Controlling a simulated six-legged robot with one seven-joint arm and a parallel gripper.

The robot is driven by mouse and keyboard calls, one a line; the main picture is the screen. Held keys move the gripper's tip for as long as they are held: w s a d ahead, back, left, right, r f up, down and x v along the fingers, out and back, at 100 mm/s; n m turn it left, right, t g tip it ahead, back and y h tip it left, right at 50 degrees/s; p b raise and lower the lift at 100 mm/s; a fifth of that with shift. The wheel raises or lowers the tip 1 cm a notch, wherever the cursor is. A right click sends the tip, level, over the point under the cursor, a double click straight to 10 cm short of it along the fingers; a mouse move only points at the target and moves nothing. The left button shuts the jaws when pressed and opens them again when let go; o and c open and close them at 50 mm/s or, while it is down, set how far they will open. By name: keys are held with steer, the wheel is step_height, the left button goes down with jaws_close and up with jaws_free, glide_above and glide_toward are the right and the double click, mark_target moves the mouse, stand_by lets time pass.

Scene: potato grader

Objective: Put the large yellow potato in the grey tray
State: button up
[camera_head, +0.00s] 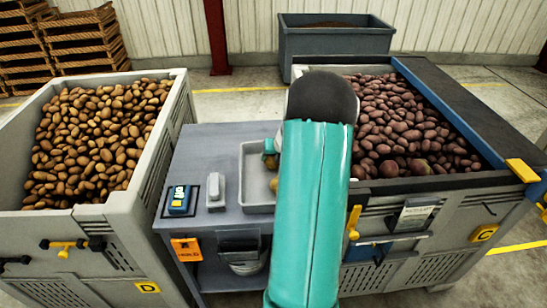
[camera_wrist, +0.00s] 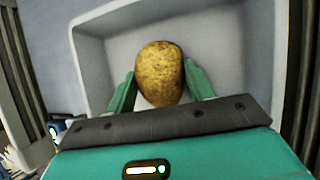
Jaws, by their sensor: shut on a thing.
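The large yellow potato (camera_wrist: 160,73) is between the two green fingers of my gripper (camera_wrist: 158,88) in the wrist view. My gripper is shut on it, and both fingers touch its sides. The grey tray (camera_head: 255,170) sits on the grey table in the head view, partly hidden behind my teal arm. In the wrist view the tray (camera_wrist: 88,62) lies beyond and around the potato. I cannot tell whether the potato touches the tray floor. In the head view my arm hides most of the gripper, and a bit of yellow shows at the tray.
A crate of brown potatoes (camera_head: 190,105) stands left, and a crate of reddish potatoes (camera_head: 375,188) stands right. A blue device (camera_head: 179,199) and a light grey object (camera_head: 216,191) lie on the table (camera_head: 205,145) left of the tray. A dark bin (camera_head: 335,45) stands behind.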

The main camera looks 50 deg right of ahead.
steer(key=o, duration=1)
steer(key=shift+f, duration=0.1)
steer(key=shift+o, duration=0.2)
